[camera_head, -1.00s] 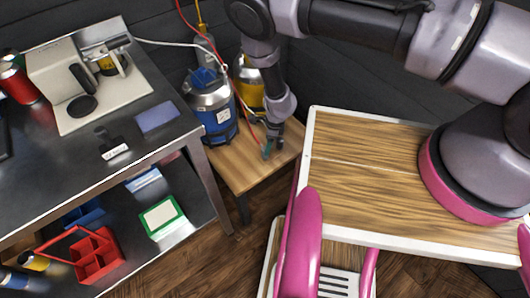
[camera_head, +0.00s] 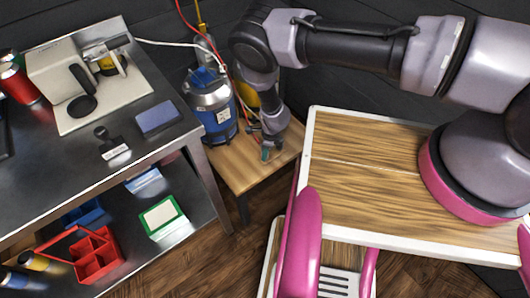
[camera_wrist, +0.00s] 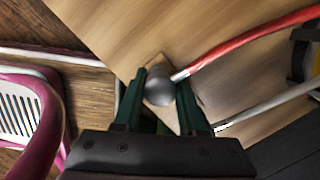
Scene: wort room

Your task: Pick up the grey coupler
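The grey coupler (camera_wrist: 159,88) is a rounded grey piece at the end of a red hose (camera_wrist: 250,47), seen in the wrist view over the small wooden table (camera_head: 238,172). My gripper (camera_wrist: 162,88) points down there, with its dark green fingers apart, one on each side of the coupler. The gaps beside the coupler look very small, and I cannot tell whether either finger touches it. In the head view my gripper (camera_head: 267,151) is low over the table's front right part, and I cannot make out the coupler there.
A blue-banded metal keg (camera_head: 212,108) stands on the small table, with a yellow one (camera_head: 247,95) behind it. A pale hose (camera_wrist: 270,103) runs right of my gripper. A steel bench (camera_head: 60,160) stands left. My pink-edged wooden deck is at right.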

